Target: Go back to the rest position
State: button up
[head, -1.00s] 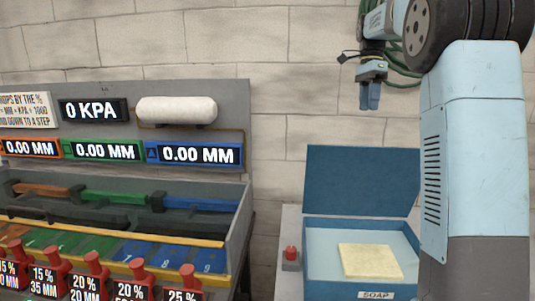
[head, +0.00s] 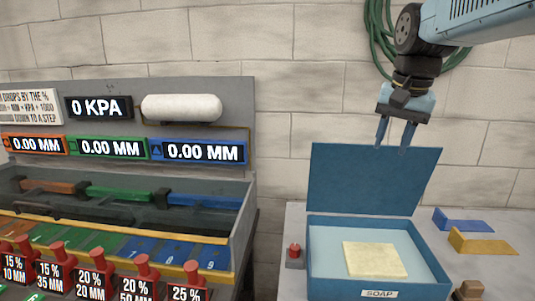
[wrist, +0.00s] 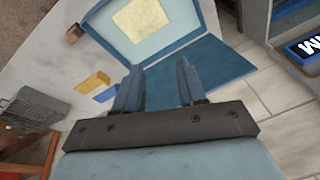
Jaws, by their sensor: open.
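My gripper (head: 395,134) hangs at the upper right of the head view, fingers pointing down, above the open lid of the soap box. Its two blue fingers are apart with nothing between them. In the wrist view the fingers (wrist: 157,85) reach toward the blue lid (wrist: 188,76). The blue soap box (head: 378,293) stands open on the bench, lid raised at the back. A pale yellow slab (head: 375,260) lies inside it.
A red button (head: 294,254) sits left of the box. Blue (head: 463,222) and yellow (head: 482,245) angled pieces and a brown block (head: 471,289) lie right of it. A console with displays (head: 99,108) and red-handled plungers (head: 141,272) fills the left. Green hose (head: 375,35) hangs on the wall.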

jog(key=s+a+f+n+t, duration=0.2)
jog(key=s+f+n, duration=0.3)
jog(key=s+f, duration=0.4)
jog(key=shift+s+f+t, duration=0.15)
jog(key=shift+s+t, duration=0.15)
jog(key=shift+s, duration=0.6)
jog(key=shift+d, duration=0.1)
dwell(0.4)
